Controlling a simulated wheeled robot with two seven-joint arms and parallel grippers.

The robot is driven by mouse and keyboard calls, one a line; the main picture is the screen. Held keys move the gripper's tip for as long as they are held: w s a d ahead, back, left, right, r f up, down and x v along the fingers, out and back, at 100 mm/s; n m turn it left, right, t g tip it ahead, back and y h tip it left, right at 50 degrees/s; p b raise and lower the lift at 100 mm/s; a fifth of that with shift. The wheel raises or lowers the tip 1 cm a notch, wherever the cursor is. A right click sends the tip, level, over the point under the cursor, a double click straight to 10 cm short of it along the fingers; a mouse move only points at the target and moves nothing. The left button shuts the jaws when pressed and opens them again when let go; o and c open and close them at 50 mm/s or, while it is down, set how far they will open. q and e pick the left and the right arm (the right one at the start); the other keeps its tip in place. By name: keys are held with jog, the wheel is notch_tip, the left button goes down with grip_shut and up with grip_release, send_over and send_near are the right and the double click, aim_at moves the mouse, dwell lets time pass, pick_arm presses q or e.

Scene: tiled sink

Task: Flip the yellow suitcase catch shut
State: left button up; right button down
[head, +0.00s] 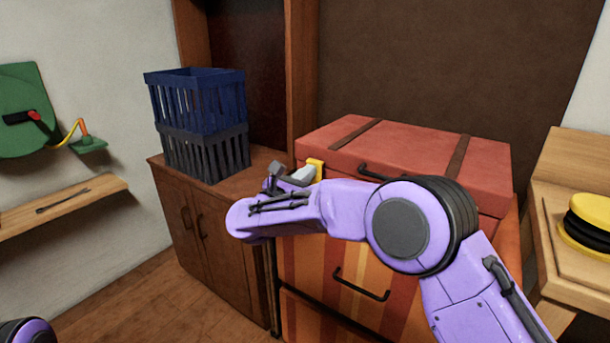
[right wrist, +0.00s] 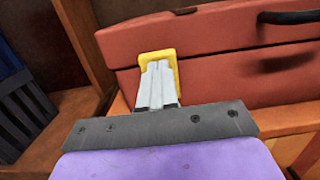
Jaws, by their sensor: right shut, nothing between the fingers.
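The red suitcase (head: 420,150) with two brown straps lies closed on top of a striped orange drawer unit; it also shows in the right wrist view (right wrist: 225,60). The yellow catch (head: 316,168) is on its front face near the left end. In the right wrist view the yellow catch (right wrist: 146,57) shows as a frame around the fingertips. My right gripper (head: 303,173) is shut and empty, with its fingers (right wrist: 158,72) in front of the catch, overlapping it in view. Whether they touch it, I cannot tell. My left gripper is out of view.
A blue crate (head: 197,98) sits on a dark grey crate (head: 207,150) on a brown cabinet (head: 165,160) at left. The suitcase's black handle (right wrist: 290,17) is right of the catch. A wooden stand (head: 580,170) with a yellow-and-black object (head: 590,220) is at right.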

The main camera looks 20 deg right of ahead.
jog(key=r+b+v, duration=0.1)
jog(key=v, duration=1.2)
jog(key=shift+s+a+r, duration=0.25)
jog(key=shift+s+a, duration=0.1)
